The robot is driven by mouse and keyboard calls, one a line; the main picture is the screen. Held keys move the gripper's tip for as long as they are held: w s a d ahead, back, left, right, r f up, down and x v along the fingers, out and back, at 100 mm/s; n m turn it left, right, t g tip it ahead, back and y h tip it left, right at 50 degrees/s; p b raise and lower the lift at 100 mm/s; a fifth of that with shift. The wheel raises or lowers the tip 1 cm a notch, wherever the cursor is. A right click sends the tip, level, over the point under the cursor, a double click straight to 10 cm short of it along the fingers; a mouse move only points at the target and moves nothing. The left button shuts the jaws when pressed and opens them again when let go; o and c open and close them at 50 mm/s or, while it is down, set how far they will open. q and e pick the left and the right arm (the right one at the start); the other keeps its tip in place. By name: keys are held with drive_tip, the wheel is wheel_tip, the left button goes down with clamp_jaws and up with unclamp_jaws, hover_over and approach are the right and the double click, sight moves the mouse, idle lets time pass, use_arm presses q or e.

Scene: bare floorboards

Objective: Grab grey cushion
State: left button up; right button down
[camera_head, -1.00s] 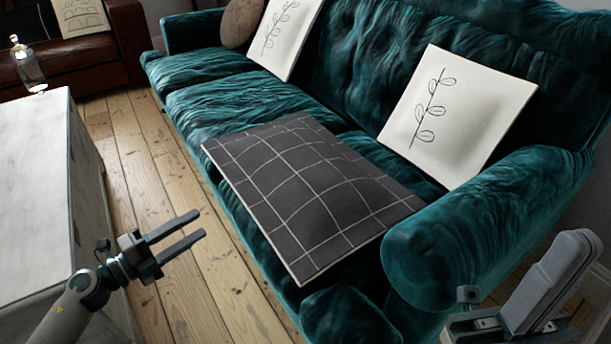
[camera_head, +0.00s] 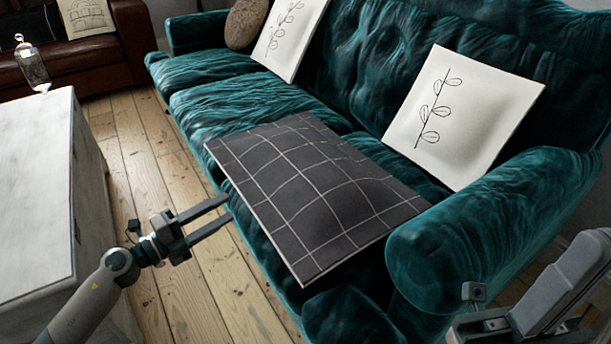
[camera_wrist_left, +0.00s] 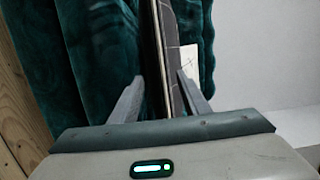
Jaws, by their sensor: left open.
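The grey cushion (camera_head: 305,190), dark with a pale grid pattern, lies flat on the seat of the teal sofa, its near edge sticking out over the seat front. My left gripper (camera_head: 222,216) is open and empty, left of the cushion and apart from it in the head view. In the left wrist view the cushion (camera_wrist_left: 173,60) shows edge-on as a thin dark strip beyond and between the open fingers (camera_wrist_left: 165,95). My right arm shows at the lower right of the head view. Its fingers cannot be made out clearly.
The teal sofa (camera_head: 230,105) has a thick armrest (camera_head: 470,225) at right. White leaf-print cushions (camera_head: 465,115) and a round brown cushion (camera_head: 245,22) rest on it. A white table (camera_head: 35,190) with a glass bottle (camera_head: 32,65) stands at left. Bare floorboards (camera_head: 150,170) lie between.

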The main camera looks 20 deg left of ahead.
sight(252, 188)
use_arm(q)
drive_tip(key=x, duration=0.5)
drive_tip(key=shift+w, duration=0.1)
drive_tip(key=shift+r+b+x, duration=0.1)
drive_tip(key=shift+b+x, duration=0.35)
drive_tip(key=shift+x, duration=0.85)
drive_tip(key=shift+r+b+x, duration=0.15)
drive_tip(key=shift+b+x, duration=0.3)
drive_tip(key=shift+x, duration=0.85)
drive_tip(key=shift+a, duration=0.1)
drive_tip(key=shift+w, duration=0.1)
clamp_jaws()
